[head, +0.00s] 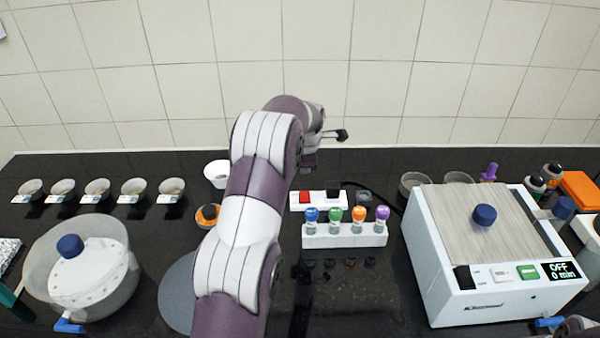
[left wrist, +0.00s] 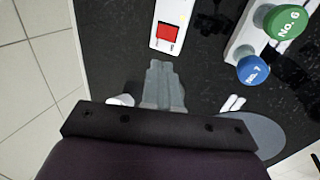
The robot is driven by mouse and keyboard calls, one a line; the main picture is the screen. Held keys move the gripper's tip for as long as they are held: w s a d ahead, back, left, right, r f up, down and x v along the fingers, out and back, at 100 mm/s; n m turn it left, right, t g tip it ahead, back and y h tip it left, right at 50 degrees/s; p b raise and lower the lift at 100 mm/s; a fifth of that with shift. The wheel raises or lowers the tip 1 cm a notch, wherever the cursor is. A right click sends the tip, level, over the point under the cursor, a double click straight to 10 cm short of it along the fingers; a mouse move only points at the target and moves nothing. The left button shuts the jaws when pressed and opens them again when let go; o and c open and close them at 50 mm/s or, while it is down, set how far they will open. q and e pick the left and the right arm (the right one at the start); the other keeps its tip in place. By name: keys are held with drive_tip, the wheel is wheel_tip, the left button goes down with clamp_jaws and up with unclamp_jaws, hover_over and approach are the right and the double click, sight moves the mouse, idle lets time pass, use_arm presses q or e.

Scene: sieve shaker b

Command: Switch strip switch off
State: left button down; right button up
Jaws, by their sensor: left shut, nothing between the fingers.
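The white power strip (head: 319,207) lies on the black bench behind the bottle rack, and its near end shows in the left wrist view (left wrist: 165,43). The red strip switch (head: 305,198) sits at its left end and also shows in the left wrist view (left wrist: 167,34). I cannot tell which way the rocker is tipped. My left gripper (left wrist: 160,66) is shut and empty. In the wrist view its fingertips are just short of the strip's end, apart from the switch in the picture; their height is unclear. In the head view my arm hides much of it. My right gripper is not recognisable.
A white rack (head: 345,236) with several coloured-cap bottles stands in front of the strip. The sieve shaker (head: 485,295), its display reading OFF, stands at right. A lidded pot (head: 95,275) and several small bowls (head: 97,188) are at left. A tiled wall closes the back.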

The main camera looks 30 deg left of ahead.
use_arm(q)
drive_tip(key=p, duration=0.4)
approach(304, 193)
drive_tip(key=x, duration=0.5)
drive_tip(key=shift+w+f, duration=0.2)
drive_tip(key=shift+f, duration=0.15)
drive_tip(key=shift+w+a+f+p, duration=0.1)
drive_tip(key=shift+a+f+p, duration=0.15)
drive_tip(key=shift+f, duration=0.25)
drive_tip(key=shift+d, duration=0.1)
use_arm(e)
wheel_tip(304, 193, up, 5)
drive_tip(key=shift+f, duration=0.15)
